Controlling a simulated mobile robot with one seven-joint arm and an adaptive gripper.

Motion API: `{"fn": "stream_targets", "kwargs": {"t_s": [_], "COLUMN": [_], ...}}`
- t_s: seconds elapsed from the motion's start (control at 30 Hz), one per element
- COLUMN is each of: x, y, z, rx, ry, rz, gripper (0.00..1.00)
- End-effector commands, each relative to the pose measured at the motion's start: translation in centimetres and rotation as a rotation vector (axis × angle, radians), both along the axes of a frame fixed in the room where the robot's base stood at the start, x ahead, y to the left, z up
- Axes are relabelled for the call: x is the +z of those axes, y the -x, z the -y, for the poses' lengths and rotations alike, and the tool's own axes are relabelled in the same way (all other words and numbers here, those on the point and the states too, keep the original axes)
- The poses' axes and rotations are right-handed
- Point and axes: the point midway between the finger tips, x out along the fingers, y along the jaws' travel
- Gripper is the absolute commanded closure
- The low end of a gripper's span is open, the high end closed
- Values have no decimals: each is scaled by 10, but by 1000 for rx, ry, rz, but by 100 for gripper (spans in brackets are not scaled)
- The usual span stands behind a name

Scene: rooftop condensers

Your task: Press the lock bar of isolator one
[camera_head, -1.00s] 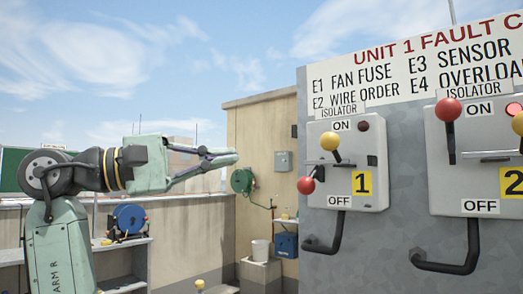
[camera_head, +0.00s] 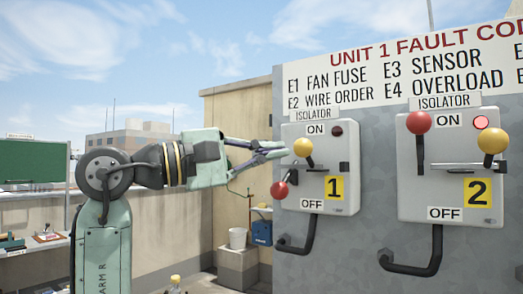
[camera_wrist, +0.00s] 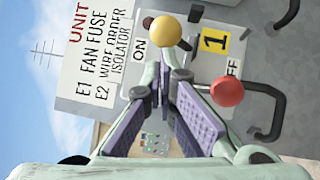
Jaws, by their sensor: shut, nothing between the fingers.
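Isolator one (camera_head: 297,194) is a grey box marked 1 on the panel, with ON above and OFF below. It also shows, turned sideways, in the wrist view (camera_wrist: 190,66). A yellow ball knob (camera_head: 303,147) sits on a short dark stem, above a thin horizontal bar (camera_head: 322,169) that looks like the lock bar. A red ball handle (camera_head: 279,189) sticks out at the box's lower left. My gripper (camera_head: 286,151) is shut and empty, its tips just left of the yellow knob in the head view. In the wrist view, the fingertips (camera_wrist: 164,72) appear below the yellow knob; contact cannot be told.
Isolator two (camera_head: 408,185) stands to the right, with its red handle (camera_head: 418,122) up near ON, a lit red lamp and a yellow knob (camera_head: 491,140). Dark bent pipes (camera_head: 314,237) project below both boxes. Open air lies left of the panel.

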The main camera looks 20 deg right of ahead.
Motion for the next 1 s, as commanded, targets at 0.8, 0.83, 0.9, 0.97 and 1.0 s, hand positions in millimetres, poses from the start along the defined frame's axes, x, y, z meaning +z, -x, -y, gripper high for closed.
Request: {"fn": "stream_targets", "kwargs": {"t_s": [0.8,0.83,0.9,0.97,1.0], "x": [0,0,0,0,0], "y": [32,32,31,29,27], "z": [25,25,25,26,26], "rx": [1,1,0,0,0], "ry": [-1,-1,0,0,0], "rz": [1,1,0,0,-1], "gripper": [100,100,100,100,100]}}
